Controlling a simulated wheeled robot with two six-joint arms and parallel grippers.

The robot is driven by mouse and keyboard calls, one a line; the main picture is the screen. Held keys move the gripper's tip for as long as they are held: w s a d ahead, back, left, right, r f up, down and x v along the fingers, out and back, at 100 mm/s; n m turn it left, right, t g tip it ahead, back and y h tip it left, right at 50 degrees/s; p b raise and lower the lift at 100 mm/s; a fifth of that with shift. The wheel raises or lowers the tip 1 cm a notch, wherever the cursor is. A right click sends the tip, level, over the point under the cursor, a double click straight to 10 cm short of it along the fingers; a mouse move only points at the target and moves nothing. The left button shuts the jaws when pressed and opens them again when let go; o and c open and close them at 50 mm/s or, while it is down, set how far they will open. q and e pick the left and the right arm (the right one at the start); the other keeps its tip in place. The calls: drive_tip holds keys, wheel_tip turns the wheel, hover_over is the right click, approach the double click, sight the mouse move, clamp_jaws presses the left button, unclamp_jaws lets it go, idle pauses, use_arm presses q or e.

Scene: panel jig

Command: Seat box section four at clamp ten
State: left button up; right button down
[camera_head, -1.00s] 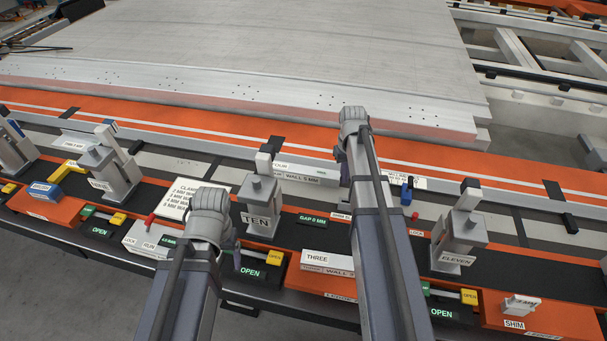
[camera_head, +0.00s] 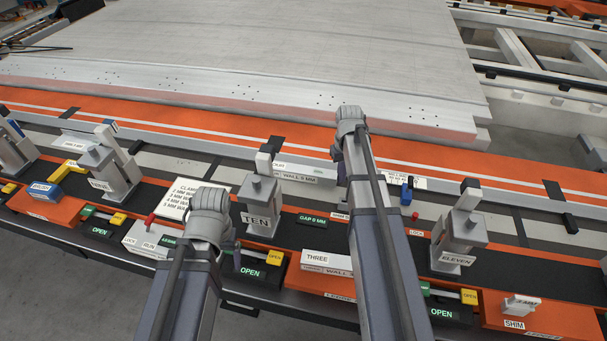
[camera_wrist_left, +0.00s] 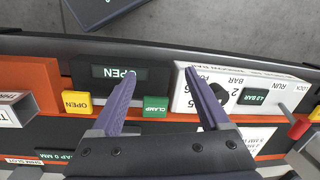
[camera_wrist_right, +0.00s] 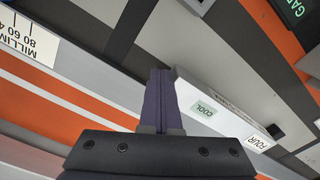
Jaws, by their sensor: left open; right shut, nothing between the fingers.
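Box section four (camera_head: 310,173), a pale bar with a wall-thickness label, lies on the strip behind clamp ten (camera_head: 262,208). Part of it is hidden behind the clamp and my right arm. Its labels FOUR and COOL show on the section in the right wrist view (camera_wrist_right: 225,118). My right gripper (camera_wrist_right: 160,75) is shut and empty, its tips close beside the section's end; I cannot tell if they touch. My left gripper (camera_wrist_left: 161,75) is open and empty above clamp ten's control panel, between a yellow OPEN button (camera_wrist_left: 76,103) and a white regulator box (camera_wrist_left: 240,95).
Clamp ten's display (camera_head: 250,272) reads OPEN; a gap display (camera_head: 312,220) stands beside it. Box section three (camera_head: 327,260) lies on an orange holder in front. Clamp eleven (camera_head: 460,235) stands to the right. The large panel (camera_head: 250,60) fills the back.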

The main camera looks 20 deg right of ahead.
drive_tip(key=shift+w+a, duration=0.1)
drive_tip(key=shift+a, duration=0.1)
drive_tip(key=shift+d, duration=0.15)
idle(0.3)
drive_tip(key=shift+s+d, duration=0.55)
drive_tip(key=shift+d, duration=0.2)
wheel_tip(320, 180, up, 8)
drive_tip(key=p, duration=0.8)
idle(0.5)
